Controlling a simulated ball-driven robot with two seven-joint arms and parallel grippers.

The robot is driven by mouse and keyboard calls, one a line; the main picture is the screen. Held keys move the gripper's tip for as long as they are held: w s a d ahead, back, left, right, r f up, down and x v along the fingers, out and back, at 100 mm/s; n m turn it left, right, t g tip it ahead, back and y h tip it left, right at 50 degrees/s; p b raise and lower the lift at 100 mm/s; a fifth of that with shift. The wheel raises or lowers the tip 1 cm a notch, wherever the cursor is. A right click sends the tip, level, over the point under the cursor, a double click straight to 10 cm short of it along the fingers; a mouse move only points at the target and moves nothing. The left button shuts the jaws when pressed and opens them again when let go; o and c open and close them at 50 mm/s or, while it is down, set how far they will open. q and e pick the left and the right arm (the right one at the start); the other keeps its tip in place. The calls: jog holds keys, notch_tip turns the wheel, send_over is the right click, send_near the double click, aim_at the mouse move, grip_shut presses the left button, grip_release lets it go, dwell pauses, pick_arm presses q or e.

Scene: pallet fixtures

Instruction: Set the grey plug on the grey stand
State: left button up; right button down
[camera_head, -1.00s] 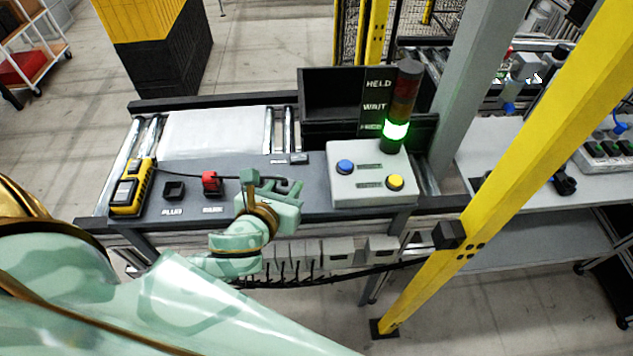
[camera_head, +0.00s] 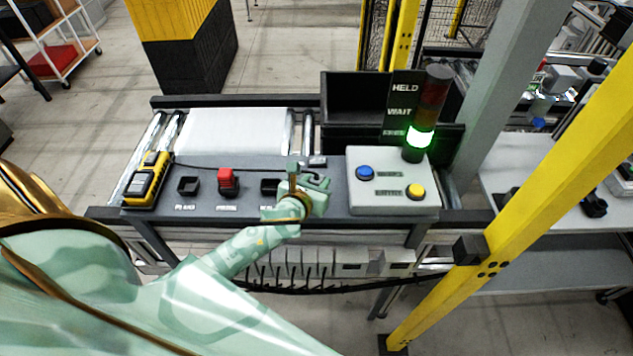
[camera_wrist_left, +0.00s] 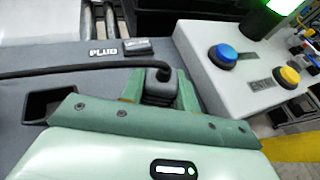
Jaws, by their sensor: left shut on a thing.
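The grey plug (camera_wrist_left: 158,84), with its dark cable running left, stands between the fingers of my left gripper (camera_wrist_left: 160,92) in the wrist view. My left gripper (camera_head: 308,180) is shut on it, over the grey bench top and left of the button box. The gripper mostly hides the plug in the head view. A dark square holder (camera_head: 270,187) lies just left of the gripper, and it also shows in the wrist view (camera_wrist_left: 52,104). A small dark grey block (camera_wrist_left: 137,45) lies beside a PLUG label. I cannot tell which is the grey stand. My right gripper is not in view.
Left on the bench are an empty black holder (camera_head: 188,186), a red block (camera_head: 227,178) and a yellow-black device (camera_head: 148,180). The button box (camera_head: 393,192) stands close right of the gripper. A signal tower (camera_head: 428,110) glows green. A yellow post (camera_head: 540,165) rises at right.

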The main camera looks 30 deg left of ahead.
pick_arm(q)
jog(key=o, duration=1)
jog(key=shift+f, duration=0.1)
jog(key=shift+s+r, duration=0.1)
jog(key=shift+r, duration=0.1)
jog(key=p+v, duration=0.1)
jog(key=v, duration=1.1)
jog(key=shift+f, duration=0.1)
jog(key=shift+f, duration=0.1)
